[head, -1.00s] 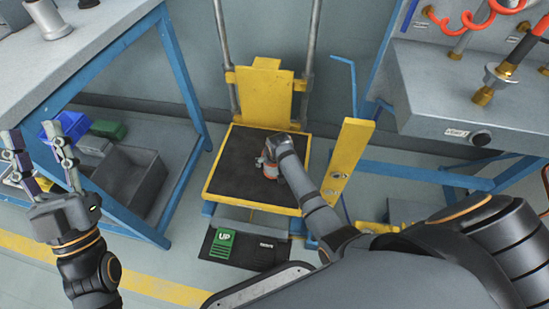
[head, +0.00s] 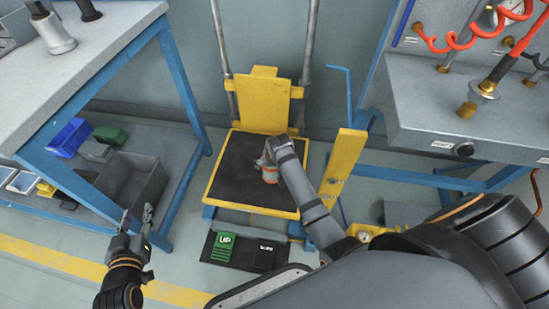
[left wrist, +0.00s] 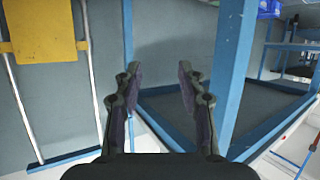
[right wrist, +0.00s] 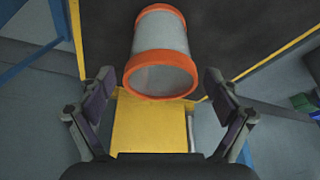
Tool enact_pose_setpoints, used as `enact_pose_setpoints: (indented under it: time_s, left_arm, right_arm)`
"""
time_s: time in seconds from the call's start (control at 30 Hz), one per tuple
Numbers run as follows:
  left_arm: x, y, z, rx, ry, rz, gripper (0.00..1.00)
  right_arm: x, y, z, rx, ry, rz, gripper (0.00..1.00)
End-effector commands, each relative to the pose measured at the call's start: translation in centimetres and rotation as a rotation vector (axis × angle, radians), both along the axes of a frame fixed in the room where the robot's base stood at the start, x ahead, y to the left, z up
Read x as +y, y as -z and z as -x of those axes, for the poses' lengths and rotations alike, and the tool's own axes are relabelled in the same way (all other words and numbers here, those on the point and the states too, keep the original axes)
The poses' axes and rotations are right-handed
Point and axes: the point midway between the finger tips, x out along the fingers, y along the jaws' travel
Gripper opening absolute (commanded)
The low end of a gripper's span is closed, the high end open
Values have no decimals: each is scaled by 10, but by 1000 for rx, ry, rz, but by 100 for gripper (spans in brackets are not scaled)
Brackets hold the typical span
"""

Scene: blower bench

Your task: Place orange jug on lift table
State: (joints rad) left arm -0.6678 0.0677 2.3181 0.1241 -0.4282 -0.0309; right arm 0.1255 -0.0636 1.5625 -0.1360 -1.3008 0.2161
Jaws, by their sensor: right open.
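The orange jug (head: 268,169), grey-white with orange bands, stands on the black top of the yellow-edged lift table (head: 232,168). In the head view my right gripper partly covers it. In the right wrist view the jug (right wrist: 160,48) lies just beyond the spread fingertips of my right gripper (right wrist: 160,82), with a gap on both sides. That gripper is open and empty. My left gripper (head: 137,217) is at the left, in front of the blue-legged bench. In the left wrist view my left gripper (left wrist: 159,75) has its fingers apart with nothing between them.
A yellow post (head: 343,170) rises at the table's right edge, and a yellow back plate (head: 262,100) stands behind. Green UP and black pedals (head: 222,246) sit on the floor in front. A grey bin (head: 135,180) is under the left bench. A grey workstation (head: 450,110) stands at right.

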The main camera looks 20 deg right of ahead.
Motion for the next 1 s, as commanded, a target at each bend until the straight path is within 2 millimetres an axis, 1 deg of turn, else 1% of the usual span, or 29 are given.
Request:
enact_pose_setpoints:
  time_s: [0.1, 0.2, 0.27, 0.4, 0.5, 0.53, 0.6, 0.73, 0.83, 1.0]
  left_arm:
    - [-2, 29, 17, 132, 6, 4, 40]
    - [-3, 53, 35, 242, 13, 8, 40]
    - [-5, 66, 46, 306, 18, 11, 40]
    - [-7, 95, 75, 457, 28, 16, 40]
    - [-9, 111, 96, 554, 36, 21, 40]
    - [-10, 115, 102, 580, 38, 22, 40]
    - [-10, 118, 115, 652, 45, 19, 40]
    - [-10, 126, 133, 748, 53, 14, 40]
    - [-10, 129, 140, 784, 55, 13, 40]
    - [-10, 131, 142, 796, 55, 12, 40]
  right_arm:
    - [1, -8, 3, 1, 0, 0, 91]
    - [1, -13, 5, 1, 0, 0, 91]
    - [2, -16, 7, 1, 0, 0, 91]
    - [2, -24, 9, 0, 0, -1, 91]
    - [2, -28, 11, 1, 0, 0, 91]
    - [3, -30, 12, 1, 0, 0, 91]
    - [3, -42, 16, 1, 1, -1, 91]
    - [4, -52, 21, 0, 1, 0, 91]
    - [4, -56, 23, 1, 1, 0, 91]
    - [4, -56, 23, 1, 0, 1, 91]
